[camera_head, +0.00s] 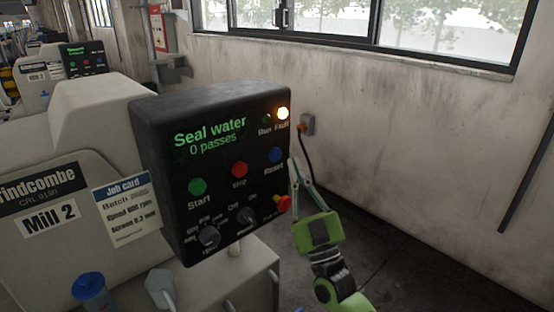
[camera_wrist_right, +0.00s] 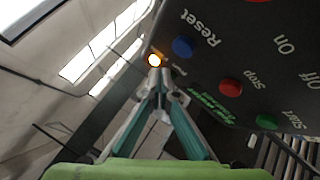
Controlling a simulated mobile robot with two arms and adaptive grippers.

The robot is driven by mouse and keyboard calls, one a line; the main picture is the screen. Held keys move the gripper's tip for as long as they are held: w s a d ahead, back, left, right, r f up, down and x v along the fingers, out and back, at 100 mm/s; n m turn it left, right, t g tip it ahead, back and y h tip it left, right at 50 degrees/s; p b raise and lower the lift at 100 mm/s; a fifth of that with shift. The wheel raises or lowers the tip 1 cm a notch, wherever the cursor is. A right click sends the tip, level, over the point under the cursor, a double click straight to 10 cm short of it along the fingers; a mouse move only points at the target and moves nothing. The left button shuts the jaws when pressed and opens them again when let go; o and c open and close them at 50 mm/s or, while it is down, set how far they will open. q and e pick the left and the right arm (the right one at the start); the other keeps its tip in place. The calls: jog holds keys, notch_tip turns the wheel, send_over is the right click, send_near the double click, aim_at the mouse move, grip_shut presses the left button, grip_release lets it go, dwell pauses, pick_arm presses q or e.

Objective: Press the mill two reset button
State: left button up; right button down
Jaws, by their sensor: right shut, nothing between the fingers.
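The mill 2 control box (camera_head: 215,130) is dark, with a green text display reading "Seal water 0 passes". Its blue reset button (camera_head: 276,155) sits at the right of the button row, beside the red stop button (camera_head: 239,169) and green start button (camera_head: 198,186). The amber fault lamp (camera_head: 282,113) is lit. My right gripper (camera_head: 295,165) is shut and empty, its tips just right of the reset button in the head view. In the right wrist view the tips (camera_wrist_right: 160,80) show below and left of the reset button (camera_wrist_right: 182,47); contact is not visible. My left gripper is out of view.
A red and yellow knob (camera_head: 283,202) and two dark selectors (camera_head: 209,237) are low on the box. A job card (camera_head: 126,208) hangs left of it. A blue container (camera_head: 90,290) stands below. A wall socket with cable (camera_head: 307,124) is behind. Floor at right is clear.

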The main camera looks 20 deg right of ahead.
aim_at(276, 155)
jog(key=shift+w+a, duration=0.2)
jog(key=shift+w, duration=0.45)
jog(key=shift+w+a, duration=0.2)
jog(key=shift+w, duration=0.4)
jog(key=shift+w, duration=0.1)
dwell(0.5)
jog(key=shift+w+a, duration=0.15)
jog(key=shift+w, duration=0.15)
jog(key=shift+w+a+b, duration=0.1)
jog(key=shift+w+b, duration=0.2)
jog(key=shift+w, duration=0.1)
dwell(0.7)
dwell(0.3)
jog(key=shift+s+d+p, duration=0.25)
jog(key=shift+s+p, duration=0.1)
jog(key=shift+s, duration=0.5)
